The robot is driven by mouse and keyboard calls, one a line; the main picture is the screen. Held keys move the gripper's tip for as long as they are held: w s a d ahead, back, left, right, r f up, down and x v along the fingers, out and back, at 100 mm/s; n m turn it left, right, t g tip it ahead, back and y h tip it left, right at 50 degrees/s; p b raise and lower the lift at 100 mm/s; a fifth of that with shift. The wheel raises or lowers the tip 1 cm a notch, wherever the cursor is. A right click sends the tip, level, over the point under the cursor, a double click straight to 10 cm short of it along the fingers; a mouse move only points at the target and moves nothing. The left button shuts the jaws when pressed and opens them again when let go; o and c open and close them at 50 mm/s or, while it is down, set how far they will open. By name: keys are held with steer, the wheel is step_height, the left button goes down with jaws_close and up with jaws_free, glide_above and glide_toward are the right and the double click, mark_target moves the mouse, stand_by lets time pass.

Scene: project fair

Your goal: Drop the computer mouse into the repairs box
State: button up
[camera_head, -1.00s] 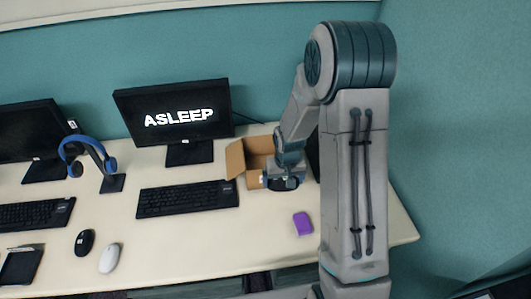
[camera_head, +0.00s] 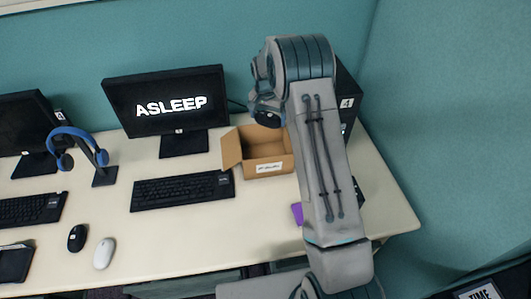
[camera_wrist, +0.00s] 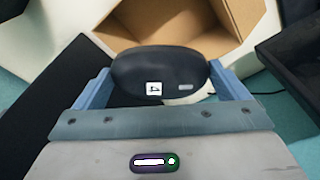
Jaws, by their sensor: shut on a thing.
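A dark computer mouse (camera_wrist: 160,72) with a small white tag is held between the two blue fingers of my gripper (camera_wrist: 162,84) in the wrist view. In the head view my gripper (camera_head: 266,104) and the dark mouse (camera_head: 268,119) are above the back of an open cardboard box (camera_head: 270,168), partly hidden by my arm. The box has a white label on its front, too small to read surely, and one flap out to the left. In the wrist view the box (camera_wrist: 205,45) lies beyond the mouse, its inside showing.
A black mouse (camera_head: 77,238) and a white mouse (camera_head: 104,254) lie on the desk (camera_head: 185,238). A keyboard (camera_head: 182,191) and monitor (camera_head: 168,102) stand left of the box. A black computer tower (camera_head: 346,98) is to its right. A purple item (camera_head: 297,212) is half hidden by my arm.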

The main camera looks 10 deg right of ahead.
steer(key=shift+w+f, duration=0.15)
steer(key=shift+w, duration=0.05)
step_height(320, 180, down, 6)
steer(key=shift+r+b, duration=0.2)
steer(key=shift+b, duration=1.05)
steer(key=o, duration=0.6)
steer(key=shift+o, duration=0.2)
steer(key=r+b, duration=0.1)
steer(key=r, duration=0.3)
steer(key=s+r+b, duration=0.1)
steer(key=r, duration=0.4)
steer(key=a+r+b, duration=0.1)
steer(key=r, duration=0.3)
steer(key=shift+s+r, duration=0.25)
steer(key=shift+r, duration=0.15)
